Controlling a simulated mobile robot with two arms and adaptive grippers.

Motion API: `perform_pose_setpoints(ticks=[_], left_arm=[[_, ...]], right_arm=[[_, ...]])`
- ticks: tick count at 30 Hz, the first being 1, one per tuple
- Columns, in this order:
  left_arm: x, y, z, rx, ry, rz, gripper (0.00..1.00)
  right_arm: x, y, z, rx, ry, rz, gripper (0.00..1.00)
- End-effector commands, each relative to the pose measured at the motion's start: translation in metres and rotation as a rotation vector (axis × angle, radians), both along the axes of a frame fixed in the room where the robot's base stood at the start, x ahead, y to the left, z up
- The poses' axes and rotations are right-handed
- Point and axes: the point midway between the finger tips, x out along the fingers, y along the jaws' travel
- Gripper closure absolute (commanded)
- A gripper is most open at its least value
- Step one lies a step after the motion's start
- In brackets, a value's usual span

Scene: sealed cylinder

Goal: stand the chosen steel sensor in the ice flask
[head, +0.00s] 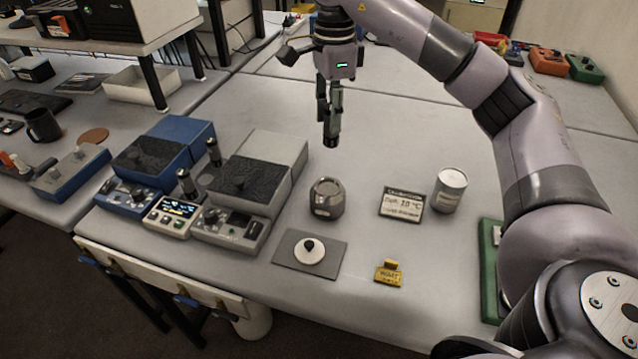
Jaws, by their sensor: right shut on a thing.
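My right gripper (331,128) hangs in the upper middle of the head view, pointing down above the table. It is shut on a slim dark thing, apparently a steel sensor, mostly hidden by the fingers. A squat dark-grey metal vessel (327,203), apparently the ice flask, stands on the table below the gripper in the picture. What is inside it is too dark to tell. Two dark upright pieces, a nearer one (187,186) and a farther one (213,153), stand between the blue and grey instruments. My left gripper is out of view.
A white disc with a black knob (309,252) lies on a grey mat (333,262). A "10 °C" card (402,204), a pale can (450,192) and a yellow tag (389,273) are to the right. Blue (177,145) and grey (262,165) instruments occupy the left.

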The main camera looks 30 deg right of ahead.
Motion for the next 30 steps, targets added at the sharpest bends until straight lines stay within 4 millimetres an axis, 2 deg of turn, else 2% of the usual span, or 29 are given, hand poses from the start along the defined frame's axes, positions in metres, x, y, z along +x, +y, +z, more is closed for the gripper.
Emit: perform_pose_setpoints(ticks=[1,5,12,19,25,30], left_arm=[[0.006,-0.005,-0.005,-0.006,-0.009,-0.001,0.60],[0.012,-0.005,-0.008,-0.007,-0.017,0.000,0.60],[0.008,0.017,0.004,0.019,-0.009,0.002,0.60],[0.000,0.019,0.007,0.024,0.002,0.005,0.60],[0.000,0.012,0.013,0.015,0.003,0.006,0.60],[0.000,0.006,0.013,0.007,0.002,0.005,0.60]], right_arm=[[-0.001,0.001,-0.018,0.003,0.005,0.003,1.00],[-0.001,0.001,-0.048,0.002,0.005,0.002,1.00],[-0.001,0.001,-0.095,0.000,0.002,0.000,1.00],[0.000,0.001,-0.116,0.000,0.001,0.001,1.00],[0.000,0.001,-0.145,0.000,0.001,0.001,1.00],[0.000,0.001,-0.152,0.000,-0.003,0.000,1.00]])
